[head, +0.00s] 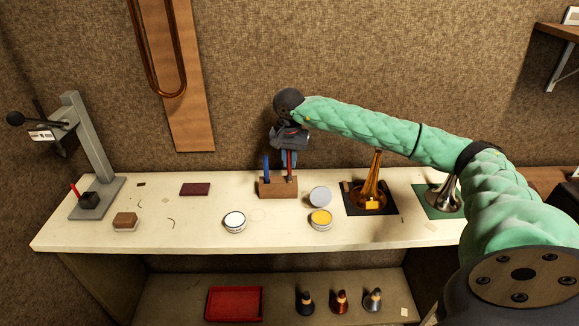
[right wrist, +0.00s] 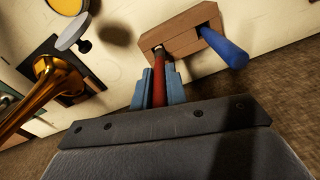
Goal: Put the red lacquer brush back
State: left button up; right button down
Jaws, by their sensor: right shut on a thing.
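The red lacquer brush (right wrist: 158,78) is between the blue fingers of my right gripper (right wrist: 158,88), which is shut on it. Its lower end meets a hole in the wooden block (right wrist: 190,43); how deep it sits is hidden. In the head view the red brush (head: 290,165) stands upright at the right part of the block (head: 278,188), below my right gripper (head: 289,157). A blue-handled brush (head: 266,168) stands in the left part of the block and shows in the right wrist view (right wrist: 225,47). My left gripper is out of view.
Right of the block are a grey lid (head: 320,196), a yellow tin (head: 320,219) and a brass bell (head: 370,195) on a dark mat. A white tin (head: 234,222) stands in front. A grey press stand (head: 95,150) is at left.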

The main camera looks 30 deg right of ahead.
notch_tip(320, 180, down, 2)
jog(key=shift+f, duration=0.2)
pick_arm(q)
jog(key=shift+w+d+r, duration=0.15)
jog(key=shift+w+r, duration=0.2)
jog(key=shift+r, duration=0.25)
pick_arm(e)
jog(key=shift+f, duration=0.1)
jog(key=shift+f, duration=0.1)
jog(key=c, duration=1.4)
grip_release()
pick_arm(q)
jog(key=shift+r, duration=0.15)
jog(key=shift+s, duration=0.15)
pick_arm(e)
jog(key=shift+r, duration=0.2)
